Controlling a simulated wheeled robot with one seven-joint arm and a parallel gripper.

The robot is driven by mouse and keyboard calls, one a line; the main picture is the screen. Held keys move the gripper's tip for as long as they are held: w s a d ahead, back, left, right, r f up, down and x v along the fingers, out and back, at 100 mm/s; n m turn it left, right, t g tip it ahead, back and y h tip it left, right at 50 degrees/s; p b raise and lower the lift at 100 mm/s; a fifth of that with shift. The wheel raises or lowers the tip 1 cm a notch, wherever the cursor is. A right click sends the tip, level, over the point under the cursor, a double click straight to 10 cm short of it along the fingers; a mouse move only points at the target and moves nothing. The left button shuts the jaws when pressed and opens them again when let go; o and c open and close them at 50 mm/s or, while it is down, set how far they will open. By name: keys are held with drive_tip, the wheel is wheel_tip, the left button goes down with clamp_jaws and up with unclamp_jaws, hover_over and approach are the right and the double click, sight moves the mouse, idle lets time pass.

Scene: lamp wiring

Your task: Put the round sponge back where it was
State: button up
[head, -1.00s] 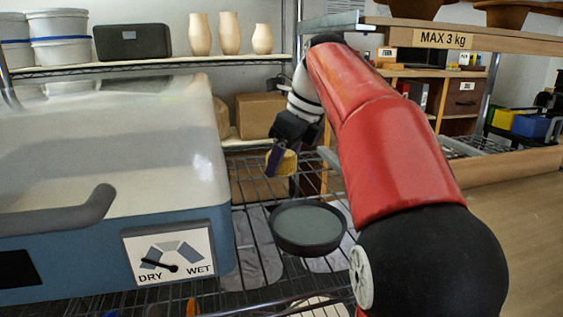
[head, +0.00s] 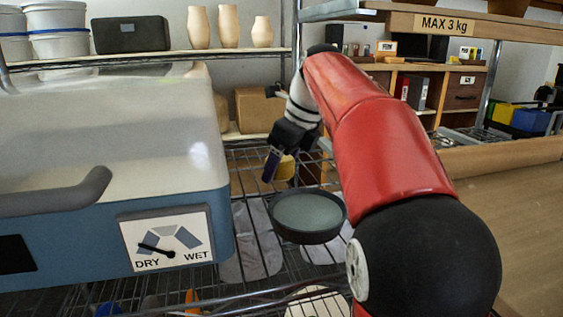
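The round yellow sponge (head: 285,169) is at the back of the wire shelf, just below and between the fingers of my gripper (head: 286,158). One purple finger shows at the sponge's left and partly covers it. The other finger shows at the upper right, spread apart from the first. My gripper looks open around the sponge. I cannot tell whether the sponge rests fully on the shelf. A round dark dish with a grey-green inside (head: 307,214) is on the wire rack, nearer than the sponge.
A large blue and cream box with a DRY/WET dial (head: 167,241) fills the left. Cardboard boxes (head: 258,110) stand behind my gripper. A shelf board marked MAX 3 kg (head: 444,24) overhangs at the upper right. Pale vases (head: 229,27) stand on the back shelf.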

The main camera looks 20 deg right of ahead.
drive_tip(key=shift+o, duration=0.6)
drive_tip(key=shift+r, duration=0.35)
drive_tip(key=shift+s+d+r+p, duration=0.2)
drive_tip(key=shift+r+p, duration=0.1)
drive_tip(key=shift+r, duration=0.25)
drive_tip(key=s+d+b, duration=0.1)
drive_tip(key=s+d, duration=0.7)
drive_tip(key=shift+s+d+f, duration=0.2)
